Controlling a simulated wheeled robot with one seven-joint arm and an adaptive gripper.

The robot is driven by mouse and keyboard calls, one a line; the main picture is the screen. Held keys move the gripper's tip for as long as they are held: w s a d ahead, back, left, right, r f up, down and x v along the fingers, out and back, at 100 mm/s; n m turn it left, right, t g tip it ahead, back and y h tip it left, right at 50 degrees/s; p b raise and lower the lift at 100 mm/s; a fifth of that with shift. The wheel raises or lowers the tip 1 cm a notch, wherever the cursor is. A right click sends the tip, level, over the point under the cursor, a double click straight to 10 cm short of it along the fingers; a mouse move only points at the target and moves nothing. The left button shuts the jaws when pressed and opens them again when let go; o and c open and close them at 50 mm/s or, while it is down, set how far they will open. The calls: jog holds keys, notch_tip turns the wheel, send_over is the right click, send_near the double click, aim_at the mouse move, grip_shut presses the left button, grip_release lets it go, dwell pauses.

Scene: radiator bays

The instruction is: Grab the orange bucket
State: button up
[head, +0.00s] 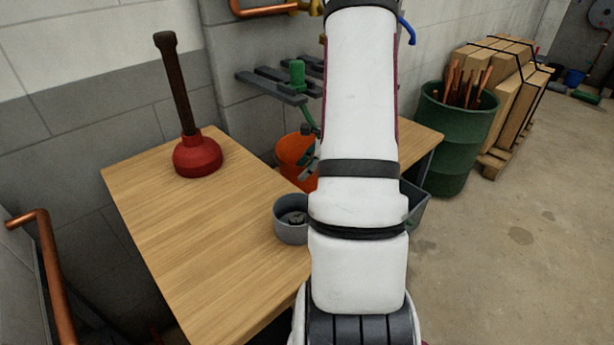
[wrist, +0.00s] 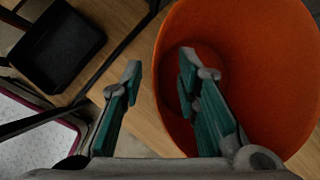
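The orange bucket (head: 293,150) stands on the wooden table, partly hidden behind my arm in the head view. In the wrist view the bucket (wrist: 265,50) fills the right side, seen from above with its mouth open. My gripper (wrist: 160,66) is open, its two green-padded fingers apart. The near bucket wall lies between the fingers: the left finger is outside the bucket and the right one is over or inside its mouth. I cannot tell whether either finger touches the wall. In the head view my gripper is mostly hidden by my arm.
On the wooden table (head: 190,235) are a red plunger (head: 198,157) and a grey cup (head: 290,222). A slatted grey shelf (head: 270,85) juts from the wall behind. A green barrel of copper pipes (head: 455,140) stands right. A black tray (wrist: 57,45) shows in the wrist view.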

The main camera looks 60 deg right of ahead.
grip_shut()
jog(key=shift+r, duration=0.15)
